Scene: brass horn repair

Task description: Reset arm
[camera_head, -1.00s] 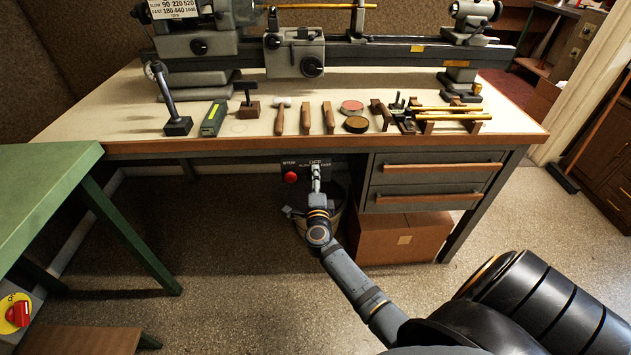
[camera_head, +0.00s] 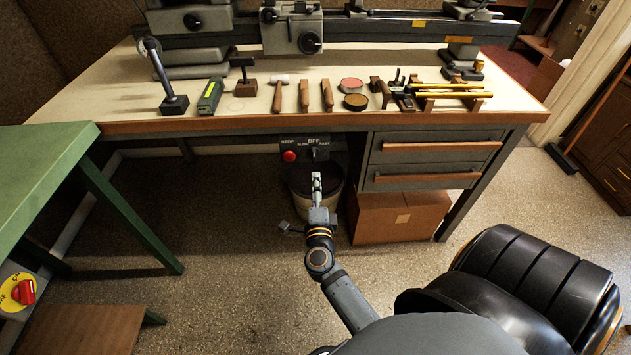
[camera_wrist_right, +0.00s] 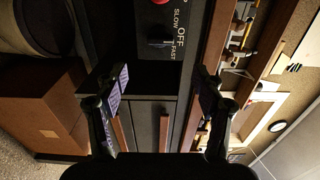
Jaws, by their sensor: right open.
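My right gripper (camera_head: 317,180) is in front of the workbench, below the switch panel and over a bin. In the right wrist view its two fingers (camera_wrist_right: 163,88) are spread apart with nothing between them. The switch panel (camera_head: 303,150) under the bench edge has a red stop button (camera_head: 289,156) and a small dark lever (camera_head: 315,153) below the word OFF. The gripper is apart from the panel in the head view. The panel (camera_wrist_right: 178,50) also shows at the top of the right wrist view. My left gripper is not in view.
The bench (camera_head: 120,126) holds a lathe (camera_head: 380,32) and a row of hand tools. Drawers (camera_head: 432,160) and a cardboard box (camera_head: 398,216) are right of the bin (camera_head: 330,200). A green table (camera_head: 45,170) stands at left. Open floor (camera_head: 220,260) lies between.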

